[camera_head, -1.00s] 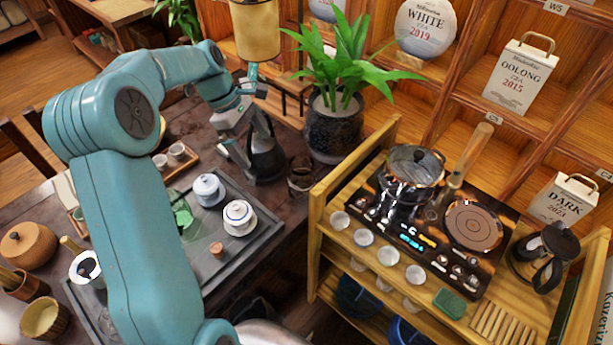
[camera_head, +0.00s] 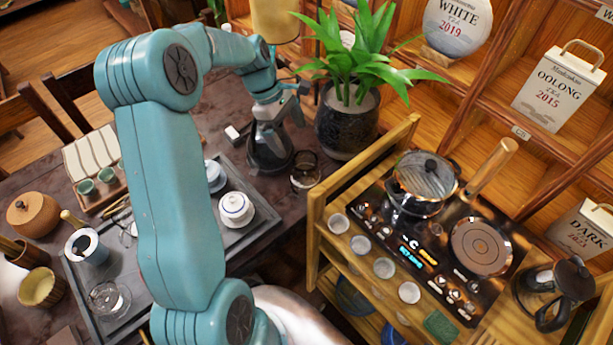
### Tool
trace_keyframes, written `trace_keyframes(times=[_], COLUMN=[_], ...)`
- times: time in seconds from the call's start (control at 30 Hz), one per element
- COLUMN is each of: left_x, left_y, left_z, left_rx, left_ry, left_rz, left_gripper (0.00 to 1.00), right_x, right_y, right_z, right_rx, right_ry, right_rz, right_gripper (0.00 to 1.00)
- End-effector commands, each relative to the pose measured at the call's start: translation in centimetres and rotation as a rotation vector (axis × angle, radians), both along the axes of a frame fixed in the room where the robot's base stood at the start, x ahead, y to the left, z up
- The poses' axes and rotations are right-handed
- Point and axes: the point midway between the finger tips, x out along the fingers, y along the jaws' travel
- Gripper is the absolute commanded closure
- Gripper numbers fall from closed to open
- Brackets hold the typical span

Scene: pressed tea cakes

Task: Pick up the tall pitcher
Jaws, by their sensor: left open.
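A dark, tapered vessel (camera_head: 268,154) stands upright on the dark wooden table and appears to be the tall pitcher. Its upper part is hidden by my left gripper (camera_head: 266,130). The gripper points down over the vessel with its jaws open. One finger shows at the left of the vessel's top; I cannot tell whether either finger touches it. A small clear glass vessel (camera_head: 305,171) stands just right of the dark one. My right gripper is not in view.
A potted plant (camera_head: 347,118) stands close behind on the right. A grey tea tray (camera_head: 262,212) with a white lidded cup (camera_head: 236,208) lies in front, partly behind my left arm. A wooden cart (camera_head: 317,200) with a hob and pot stands at right.

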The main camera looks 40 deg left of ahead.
Motion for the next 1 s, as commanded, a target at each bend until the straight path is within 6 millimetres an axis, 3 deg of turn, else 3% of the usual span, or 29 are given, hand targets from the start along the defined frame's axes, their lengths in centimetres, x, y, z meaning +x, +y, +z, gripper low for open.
trace_keyframes(times=[0.2, 0.43, 0.7, 0.97, 1.0], left_x=[0.4, 0.9, 1.7, 1.8, 1.8], left_y=[-1.7, -2.4, -3.9, -4.0, -4.0], left_z=[-3.9, -5.6, -9.3, -9.7, -9.7], left_rx=[-0.003, -0.003, -0.002, 0.0, 0.0], left_ry=[0.003, 0.002, 0.003, 0.0, 0.0], left_rz=[-0.001, -0.001, -0.002, -0.001, -0.001], left_gripper=[0.01, 0.01, 0.01, 0.01, 0.07], right_x=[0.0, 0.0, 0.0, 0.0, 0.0], right_y=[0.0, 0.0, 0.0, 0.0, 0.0], right_z=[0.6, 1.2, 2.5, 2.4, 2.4], right_rx=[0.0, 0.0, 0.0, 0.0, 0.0], right_ry=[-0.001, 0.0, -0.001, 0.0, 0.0], right_rz=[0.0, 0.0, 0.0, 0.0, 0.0], right_gripper=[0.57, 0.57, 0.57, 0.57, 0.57])
